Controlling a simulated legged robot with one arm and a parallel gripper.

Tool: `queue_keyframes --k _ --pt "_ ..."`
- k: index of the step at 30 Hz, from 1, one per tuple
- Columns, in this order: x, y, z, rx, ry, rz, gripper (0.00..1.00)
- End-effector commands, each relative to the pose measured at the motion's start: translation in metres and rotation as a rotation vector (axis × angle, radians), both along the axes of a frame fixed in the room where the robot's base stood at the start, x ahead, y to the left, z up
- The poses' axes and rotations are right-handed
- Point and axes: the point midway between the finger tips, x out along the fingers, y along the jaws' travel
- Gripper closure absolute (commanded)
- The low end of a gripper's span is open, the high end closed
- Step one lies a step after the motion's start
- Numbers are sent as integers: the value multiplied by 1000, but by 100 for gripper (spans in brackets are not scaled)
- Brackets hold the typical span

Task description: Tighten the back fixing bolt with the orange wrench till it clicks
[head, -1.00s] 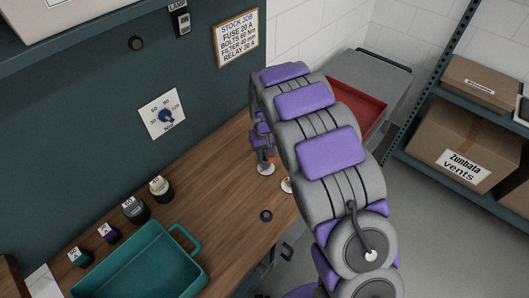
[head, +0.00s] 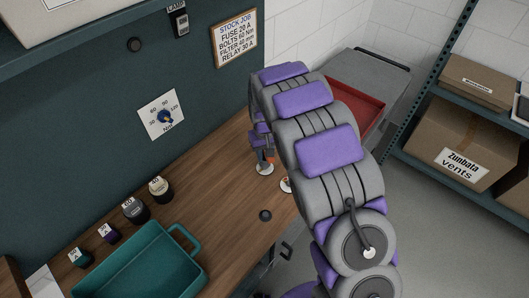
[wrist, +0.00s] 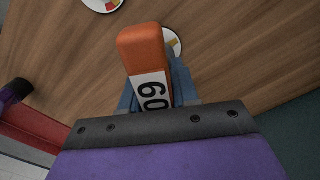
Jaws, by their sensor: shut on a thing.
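The orange wrench (wrist: 143,47) shows in the wrist view, with a white label reading 60. My gripper (wrist: 155,88) is shut on it, with blue-grey fingers at either side of the labelled part. In the head view my gripper (head: 262,145) is largely hidden behind my arm, low over the bench, and a bit of orange shows beside it. Two white discs with coloured sectors lie on the bench: one under my gripper (head: 264,168), the other nearer the front edge (head: 286,186). The bolts themselves and the wrench's working end are hidden, so contact cannot be told.
A dial marked Nm (head: 162,115) and a stock job sign (head: 235,38) hang on the wall. A teal tray (head: 190,244) and several numbered sockets (head: 135,209) stand on the left of the wooden bench (head: 225,205). A red tray (head: 355,108) is beyond my arm.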

Motion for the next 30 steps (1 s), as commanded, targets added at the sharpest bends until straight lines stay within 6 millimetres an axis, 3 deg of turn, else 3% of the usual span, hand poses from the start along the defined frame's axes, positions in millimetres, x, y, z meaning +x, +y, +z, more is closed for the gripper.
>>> queue_keyframes --k 30 --pt "0 0 -20 0 1 0 100"
